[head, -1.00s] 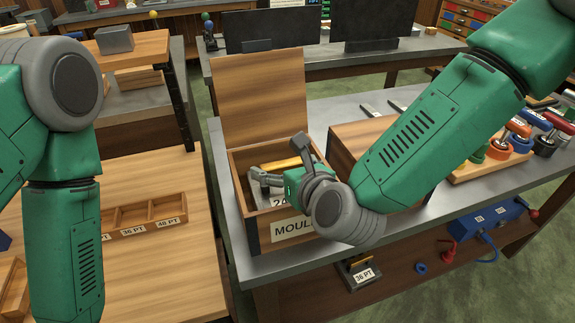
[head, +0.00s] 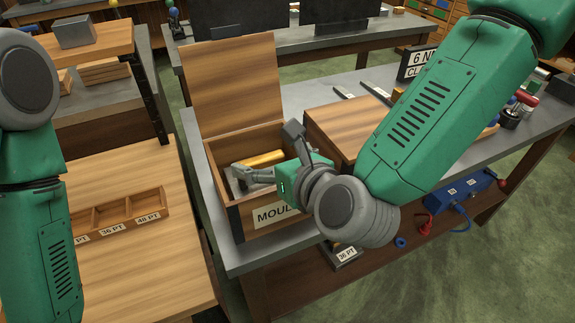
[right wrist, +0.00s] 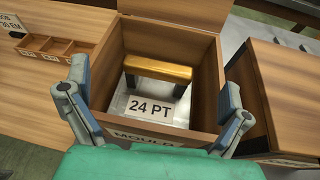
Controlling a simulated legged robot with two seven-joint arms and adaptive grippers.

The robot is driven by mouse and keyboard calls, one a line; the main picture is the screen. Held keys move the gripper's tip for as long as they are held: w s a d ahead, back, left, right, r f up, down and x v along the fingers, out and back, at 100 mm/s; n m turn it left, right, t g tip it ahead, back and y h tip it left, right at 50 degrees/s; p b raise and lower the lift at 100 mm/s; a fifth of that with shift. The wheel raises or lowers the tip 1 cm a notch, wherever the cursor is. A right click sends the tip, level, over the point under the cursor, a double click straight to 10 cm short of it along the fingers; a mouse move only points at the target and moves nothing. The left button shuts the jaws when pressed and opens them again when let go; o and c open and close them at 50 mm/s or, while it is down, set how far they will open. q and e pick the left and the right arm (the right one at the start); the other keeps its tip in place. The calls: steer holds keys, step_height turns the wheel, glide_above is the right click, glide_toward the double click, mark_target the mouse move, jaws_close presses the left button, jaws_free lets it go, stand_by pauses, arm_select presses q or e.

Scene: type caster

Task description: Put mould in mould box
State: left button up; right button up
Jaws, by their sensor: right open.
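The mould (head: 262,159), a metal piece with a brass-coloured bar handle and a "24 PT" label, lies inside the open wooden mould box (head: 272,214). In the right wrist view the mould (right wrist: 157,70) sits on the floor of the box (right wrist: 203,75), with its label facing me. My right gripper (head: 267,152) is open and empty over the box's front part. Its fingers (right wrist: 152,92) spread to either side of the mould, apart from the handle. My left arm shows at the left edge, but its gripper is out of view.
The box's lid (head: 232,85) stands raised at the back. A closed wooden box (head: 345,130) is just right. Another mould labelled "36 PT" (head: 345,255) is on the lower shelf. A compartmented tray (head: 120,212) lies on the left table.

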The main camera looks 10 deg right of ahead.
steer(key=v, duration=0.6)
steer(key=shift+d, duration=0.15)
steer(key=shift+f, duration=0.1)
steer(key=s+d+f+n+g+h, duration=0.1)
steer(key=s+d+f+n+g, duration=0.25)
steer(key=f+n, duration=0.55)
steer(key=s+d+f+n+g+h, duration=0.1)
steer(key=s+d+f+n+g, duration=0.3)
steer(key=f+n, duration=0.5)
steer(key=s+d+f+n+g+h, duration=0.2)
steer(key=s+d+f+n, duration=0.4)
steer(key=d+n, duration=0.1)
steer(key=s+d+f+n+g+h, duration=0.1)
steer(key=s+d+f+n+g, duration=0.1)
steer(key=s+d+f+n, duration=0.3)
steer(key=s+d+n, duration=0.2)
steer(key=d, duration=0.2)
steer(key=shift+f+n+h, duration=0.3)
steer(key=shift+f+h, duration=0.1)
steer(key=shift+g, duration=0.25)
